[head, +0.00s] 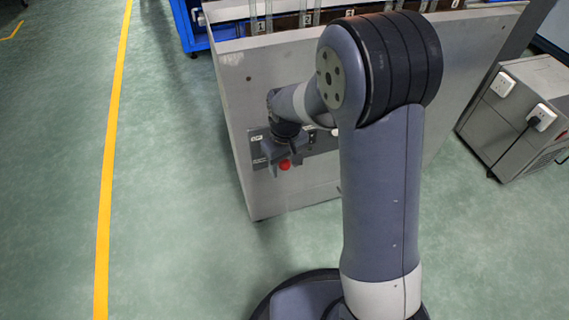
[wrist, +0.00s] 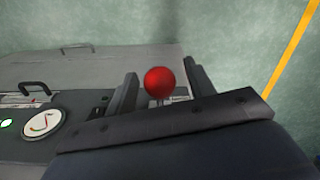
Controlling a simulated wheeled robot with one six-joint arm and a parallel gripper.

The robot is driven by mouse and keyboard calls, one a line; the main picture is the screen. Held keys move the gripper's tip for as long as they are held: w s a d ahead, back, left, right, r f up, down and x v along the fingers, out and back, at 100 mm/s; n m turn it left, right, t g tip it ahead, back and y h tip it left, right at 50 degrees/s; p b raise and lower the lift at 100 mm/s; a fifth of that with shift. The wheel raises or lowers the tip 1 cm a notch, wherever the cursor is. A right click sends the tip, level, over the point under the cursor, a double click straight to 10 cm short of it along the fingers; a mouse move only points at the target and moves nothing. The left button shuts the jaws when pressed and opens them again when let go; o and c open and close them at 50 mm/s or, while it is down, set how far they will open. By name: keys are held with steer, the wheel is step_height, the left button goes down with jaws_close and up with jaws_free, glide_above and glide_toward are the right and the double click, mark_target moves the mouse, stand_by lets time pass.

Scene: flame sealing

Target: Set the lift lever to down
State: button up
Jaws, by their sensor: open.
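The lift lever shows as a red ball knob (wrist: 159,82) on a thin stem in the wrist view, and the knob also shows in the head view (head: 285,164) at the front panel of the grey machine. My gripper (wrist: 160,84) is open, with one finger on each side of the red knob. I see a gap between the knob and each finger, so they look apart. In the head view my gripper (head: 283,155) is at the panel, partly over the lever. The lever's stem and base are mostly hidden behind my gripper.
The grey machine housing (head: 232,120) carries a dark control panel (wrist: 75,115) with a round gauge (wrist: 41,123), a green light (wrist: 6,122) and a dark handle (wrist: 25,88). A grey box with sockets (head: 520,110) stands at the right. The green floor left is clear to the yellow line (head: 112,130).

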steer(key=shift+c, duration=0.3)
jaws_close()
